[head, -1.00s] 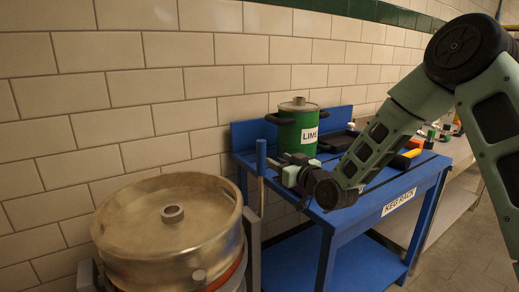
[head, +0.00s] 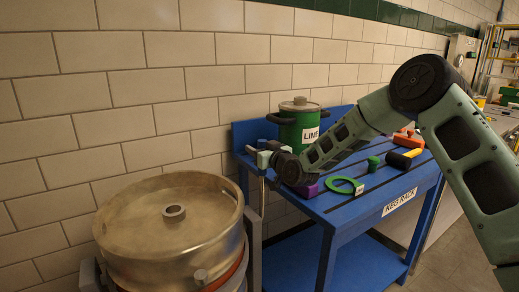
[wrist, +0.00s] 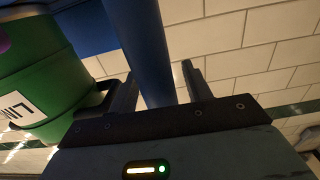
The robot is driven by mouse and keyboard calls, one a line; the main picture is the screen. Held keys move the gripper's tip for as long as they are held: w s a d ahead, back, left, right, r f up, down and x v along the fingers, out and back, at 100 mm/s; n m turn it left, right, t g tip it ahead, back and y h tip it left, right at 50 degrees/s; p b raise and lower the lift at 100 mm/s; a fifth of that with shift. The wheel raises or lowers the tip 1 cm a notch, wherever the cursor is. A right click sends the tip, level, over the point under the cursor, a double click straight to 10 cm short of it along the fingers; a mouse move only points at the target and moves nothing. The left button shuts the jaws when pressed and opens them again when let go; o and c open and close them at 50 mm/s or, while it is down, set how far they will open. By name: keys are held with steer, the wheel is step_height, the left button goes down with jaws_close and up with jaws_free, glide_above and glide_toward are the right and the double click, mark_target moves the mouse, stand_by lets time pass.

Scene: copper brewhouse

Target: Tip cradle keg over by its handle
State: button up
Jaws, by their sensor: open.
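The cradle keg (head: 165,240), a wide brassy drum with a central bung, stands upright at the lower left of the head view. The cradle's handle, an upright lever with a blue grip (head: 261,144), rises at the keg's right side. My gripper (head: 260,157) is at the height of this grip, its fingers small in the head view. In the wrist view the blue handle (wrist: 137,40) runs down between the two open fingers of my gripper (wrist: 160,75). The jaws are not closed on it. Most of the cradle is hidden by the keg.
The blue keg rack (head: 330,222) stands right of the keg. On it are the green lime pot (head: 299,127), a purple block (head: 307,191), a green ring (head: 332,188) and a mallet (head: 399,160). The tiled wall (head: 110,100) is close behind.

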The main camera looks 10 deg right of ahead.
jaws_close()
steer(key=s+d+t+y+b, duration=0.1)
steer(key=s+d+t+b, duration=0.1)
steer(key=s+b, duration=0.5)
steer(key=shift+s+d+f+t+b, duration=0.2)
steer(key=shift+d+f+t+b, duration=0.1)
steer(key=shift+t+b, duration=0.3)
steer(key=shift+a, duration=0.1)
jaws_free()
steer(key=shift+s, duration=0.1)
steer(key=v, duration=1.7)
steer(key=shift+s+b, duration=0.15)
steer(key=shift+b, duration=0.15)
steer(key=shift+r, duration=0.1)
